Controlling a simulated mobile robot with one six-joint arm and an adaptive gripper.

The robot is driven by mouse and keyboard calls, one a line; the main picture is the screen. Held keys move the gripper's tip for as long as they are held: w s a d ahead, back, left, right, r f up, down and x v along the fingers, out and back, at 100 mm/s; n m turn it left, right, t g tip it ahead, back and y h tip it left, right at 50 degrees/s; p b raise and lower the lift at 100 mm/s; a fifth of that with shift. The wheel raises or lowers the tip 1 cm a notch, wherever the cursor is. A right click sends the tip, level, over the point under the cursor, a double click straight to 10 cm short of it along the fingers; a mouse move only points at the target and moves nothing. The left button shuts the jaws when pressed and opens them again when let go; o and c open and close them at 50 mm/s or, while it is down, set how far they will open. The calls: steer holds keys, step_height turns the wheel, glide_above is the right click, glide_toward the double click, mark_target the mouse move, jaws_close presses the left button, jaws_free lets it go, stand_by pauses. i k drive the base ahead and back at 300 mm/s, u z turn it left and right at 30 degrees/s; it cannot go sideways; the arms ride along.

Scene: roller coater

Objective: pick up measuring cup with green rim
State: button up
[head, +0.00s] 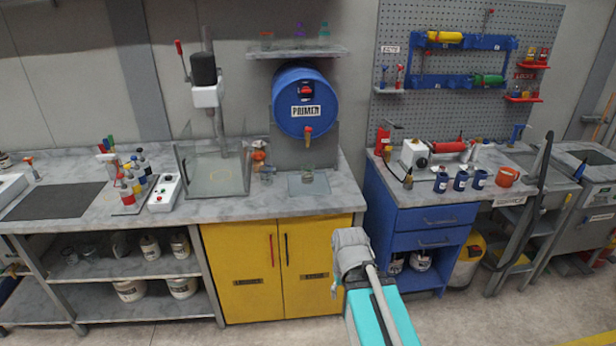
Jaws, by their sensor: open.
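A small clear cup with a green rim (324,36) stands upright on the wall shelf, at its right end, above the blue drum. A purple-tinted cup (299,37) and an orange-rimmed cup (267,41) stand to its left on the same shelf. My grey arm shows at the bottom centre, low in front of the yellow cabinet and well apart from the cups. I cannot make out my gripper's fingers in this view.
The shelf (290,53) hangs above a blue PRIMER drum (304,100). A clear-walled press stand (215,172) is on the worktop (330,199) to the left. The yellow cabinet (245,268) and blue drawer unit (425,222) bound the open floor in front.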

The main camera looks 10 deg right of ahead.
mark_target(307, 168)
steer(key=u, duration=0.05)
steer(key=i, duration=1)
steer(key=z, duration=0.05)
